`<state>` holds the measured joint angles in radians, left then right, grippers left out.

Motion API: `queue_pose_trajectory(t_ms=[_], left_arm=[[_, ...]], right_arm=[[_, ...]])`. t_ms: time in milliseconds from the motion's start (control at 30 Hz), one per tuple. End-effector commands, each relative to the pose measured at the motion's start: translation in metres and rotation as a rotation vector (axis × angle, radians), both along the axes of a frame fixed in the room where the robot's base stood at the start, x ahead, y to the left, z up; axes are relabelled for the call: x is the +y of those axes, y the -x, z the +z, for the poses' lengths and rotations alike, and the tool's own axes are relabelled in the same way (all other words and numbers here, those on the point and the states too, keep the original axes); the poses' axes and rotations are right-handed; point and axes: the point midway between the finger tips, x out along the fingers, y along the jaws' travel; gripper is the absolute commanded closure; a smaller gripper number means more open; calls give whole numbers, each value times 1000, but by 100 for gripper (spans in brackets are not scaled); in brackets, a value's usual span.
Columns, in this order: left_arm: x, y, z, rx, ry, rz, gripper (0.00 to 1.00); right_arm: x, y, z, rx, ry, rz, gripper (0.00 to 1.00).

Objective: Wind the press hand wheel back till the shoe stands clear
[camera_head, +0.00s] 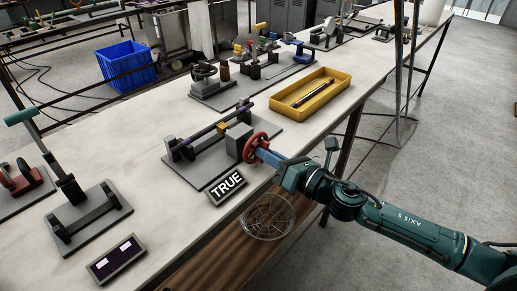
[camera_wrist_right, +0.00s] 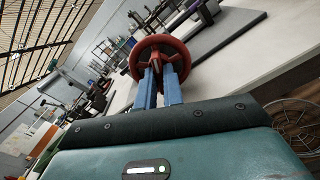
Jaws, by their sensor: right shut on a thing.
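The red hand wheel (camera_head: 256,147) stands at the right end of the press (camera_head: 208,146), near the bench's front edge. My right gripper (camera_head: 262,154) reaches in from the right and is shut on the hand wheel. In the right wrist view the two blue fingers (camera_wrist_right: 160,84) meet the lower part of the red wheel (camera_wrist_right: 160,58). A purple-dark rod (camera_head: 203,132) lies along the press between its end blocks, with a small orange block (camera_head: 221,128) on it. I cannot tell which part is the shoe or how it stands. My left gripper is not in view.
A TRUE sign (camera_head: 227,187) stands just in front of the press. A lever tool (camera_head: 75,195) stands to the left.

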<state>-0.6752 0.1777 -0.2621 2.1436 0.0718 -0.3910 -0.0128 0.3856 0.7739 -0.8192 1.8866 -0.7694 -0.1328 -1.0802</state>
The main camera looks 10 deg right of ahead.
Motion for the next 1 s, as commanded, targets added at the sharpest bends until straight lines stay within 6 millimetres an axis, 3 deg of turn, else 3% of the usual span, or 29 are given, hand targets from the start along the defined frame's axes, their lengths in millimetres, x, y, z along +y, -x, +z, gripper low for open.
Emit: queue_pose_trajectory(t_ms=[133,367,533,767,1000], left_arm=[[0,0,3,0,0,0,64],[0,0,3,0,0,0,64],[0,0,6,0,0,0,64],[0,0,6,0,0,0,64],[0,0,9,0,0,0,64]], right_arm=[[0,0,-1,-87,116,1,100],[0,1,-1,-94,125,1,100],[0,1,0,-191,249,1,100],[0,1,-1,-199,260,1,100],[0,0,-1,-305,396,1,100]])
